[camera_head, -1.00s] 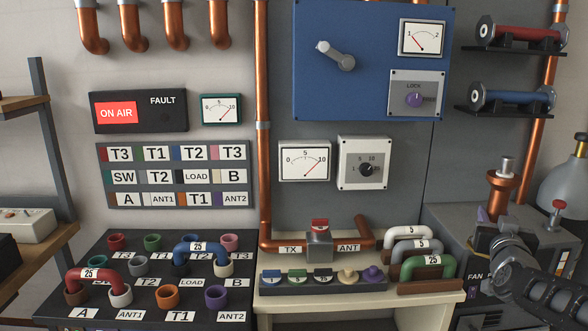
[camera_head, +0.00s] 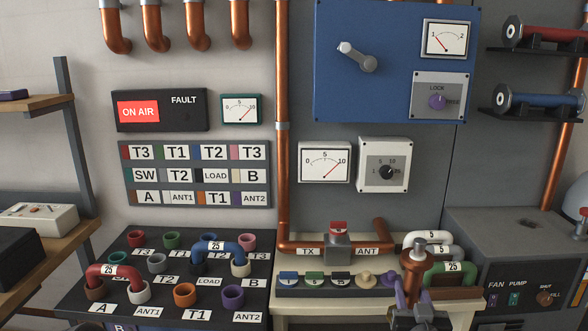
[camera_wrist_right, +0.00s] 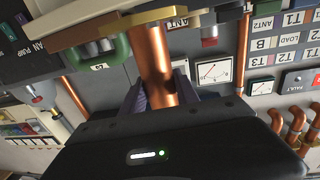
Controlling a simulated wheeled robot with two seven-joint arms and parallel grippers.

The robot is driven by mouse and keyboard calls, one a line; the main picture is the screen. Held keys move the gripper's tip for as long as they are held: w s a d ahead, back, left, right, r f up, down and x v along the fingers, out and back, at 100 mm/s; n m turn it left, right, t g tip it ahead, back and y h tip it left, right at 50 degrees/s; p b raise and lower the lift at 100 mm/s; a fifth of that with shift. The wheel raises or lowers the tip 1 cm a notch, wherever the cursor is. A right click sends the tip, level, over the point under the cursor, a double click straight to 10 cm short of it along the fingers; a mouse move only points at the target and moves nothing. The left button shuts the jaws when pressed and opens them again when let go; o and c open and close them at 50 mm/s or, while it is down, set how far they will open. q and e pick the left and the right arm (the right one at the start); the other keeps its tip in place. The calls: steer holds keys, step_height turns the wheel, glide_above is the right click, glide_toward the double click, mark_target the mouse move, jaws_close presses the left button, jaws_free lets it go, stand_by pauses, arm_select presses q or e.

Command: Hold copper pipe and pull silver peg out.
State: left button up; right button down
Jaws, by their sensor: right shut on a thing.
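The copper pipe (camera_head: 416,272) is upright, with a wide flange around its upper part. The silver peg (camera_head: 420,244) sticks up out of the pipe's top. My right gripper (camera_head: 410,301) is shut on the pipe below the flange and holds it in front of the bench's right end. In the right wrist view the pipe (camera_wrist_right: 154,66) passes between the two dark purple fingers; the peg cannot be made out there. My left gripper is in neither view.
Behind the pipe are a green U-link (camera_head: 458,270), white and grey links, and a row of coloured plugs (camera_head: 341,281) on the cream bench. A grey cabinet (camera_head: 515,228) with a clear top stands right. The patch panel (camera_head: 165,262) with coloured sockets is left.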

steer(key=s+a+f+n+y, duration=0.1)
steer(key=s+a+f+y, duration=0.1)
steer(key=a+f, duration=0.5)
steer(key=shift+f, duration=0.4)
steer(key=s+a+f+n+g+y, duration=0.2)
steer(key=s+a+f+n+y, duration=0.1)
steer(key=s+a+n+y, duration=0.1)
steer(key=s+a+f+n+g+y, duration=0.2)
steer(key=s+a+y, duration=0.4)
steer(key=a, duration=0.5)
steer(key=shift+s+a+f+n+y, duration=0.3)
steer(key=shift+f+n+y, duration=0.6)
steer(key=shift+n, duration=0.3)
steer(key=shift+d, duration=0.1)
